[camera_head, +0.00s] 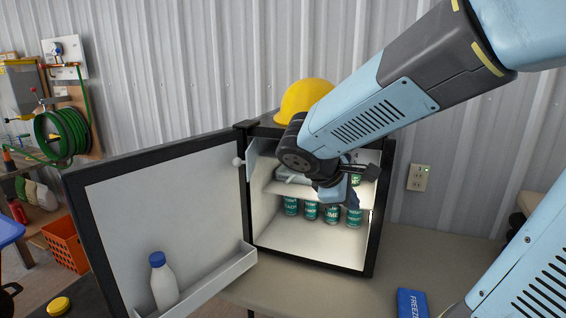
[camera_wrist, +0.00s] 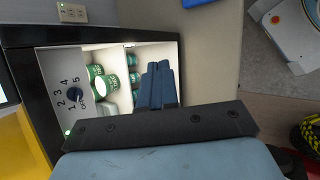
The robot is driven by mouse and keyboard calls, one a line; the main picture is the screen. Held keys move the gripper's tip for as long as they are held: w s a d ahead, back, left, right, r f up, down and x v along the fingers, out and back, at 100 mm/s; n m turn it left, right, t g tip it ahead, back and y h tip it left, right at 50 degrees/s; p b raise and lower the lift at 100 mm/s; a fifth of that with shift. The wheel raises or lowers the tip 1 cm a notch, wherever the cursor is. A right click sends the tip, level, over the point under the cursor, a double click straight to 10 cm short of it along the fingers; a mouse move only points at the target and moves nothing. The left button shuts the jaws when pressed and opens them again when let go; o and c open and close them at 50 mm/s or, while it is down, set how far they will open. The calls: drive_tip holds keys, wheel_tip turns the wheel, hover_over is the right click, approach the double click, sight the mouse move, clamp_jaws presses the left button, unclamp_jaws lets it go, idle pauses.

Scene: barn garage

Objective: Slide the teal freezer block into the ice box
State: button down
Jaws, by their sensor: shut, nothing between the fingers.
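The small black fridge (camera_head: 375,245) stands open on the table, with a lit white inside. Its upper part, where an ice box could be, is largely hidden behind my arm. A small pale flap (camera_head: 262,168) stands at the upper left of the opening. A blue block (camera_head: 411,303) with white lettering beginning "FREEZ" lies on the table at the lower right; it looks blue rather than teal. My gripper (camera_head: 350,192) is at the fridge opening, by the shelf. In the wrist view my gripper (camera_wrist: 158,80) has its fingers together, with nothing seen between them.
Several teal cans (camera_head: 332,213) stand below the shelf (camera_head: 285,188). The fridge door (camera_head: 160,205) is swung wide to the left, with a white bottle (camera_head: 163,283) in its rack. A yellow hard hat (camera_head: 302,100) is on top. The table (camera_head: 425,255) is clear between fridge and block.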

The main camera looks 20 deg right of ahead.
drive_tip(key=w+a+f+n+t+h, duration=0.1)
drive_tip(key=w+a+n+t+h, duration=0.2)
drive_tip(key=w+a+n+t, duration=1.15)
drive_tip(key=w+d+n+g, duration=0.1)
drive_tip(key=w+d+n, duration=0.1)
drive_tip(key=w, duration=0.5)
drive_tip(key=w+d+n+g, duration=0.1)
drive_tip(key=w+d+n, duration=0.1)
drive_tip(key=w+d, duration=0.3)
drive_tip(key=w, duration=0.3)
drive_tip(key=shift+g, duration=0.25)
